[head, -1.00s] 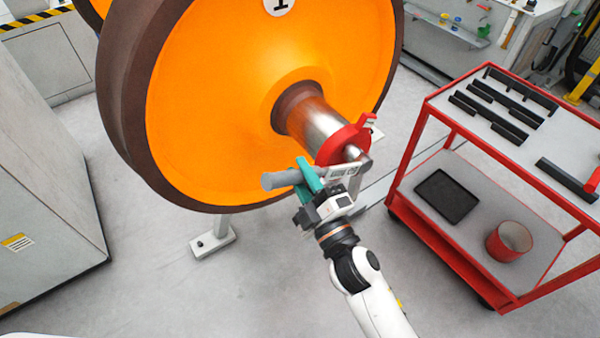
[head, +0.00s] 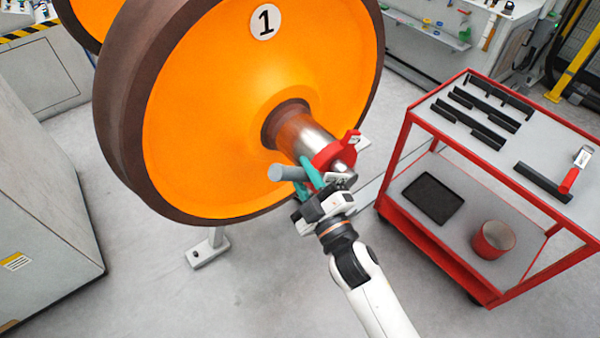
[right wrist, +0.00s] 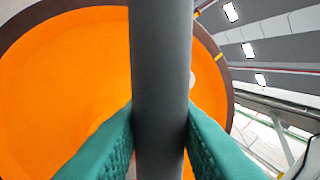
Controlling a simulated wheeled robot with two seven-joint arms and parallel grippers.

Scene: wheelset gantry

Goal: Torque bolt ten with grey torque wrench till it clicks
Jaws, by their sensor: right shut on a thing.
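The grey torque wrench handle (head: 288,173) sticks out left of my right gripper (head: 308,176). Its other end reaches the axle's end face. The right wrist view shows the grey handle (right wrist: 161,75) between the two teal fingers (right wrist: 160,135), which are shut on it. A red part (head: 334,152) sits around the end of the shiny axle (head: 308,136). Bolt ten cannot be made out; the end face is turned away and partly hidden by the wrench and gripper. My left gripper is not in view.
The big orange wheel (head: 220,110) with a "1" disc stands close behind the wrench. At right a red cart (head: 395,160) holds black holders, a red-handled tool (head: 572,176), a black tray (head: 433,199) and a red pot (head: 493,240).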

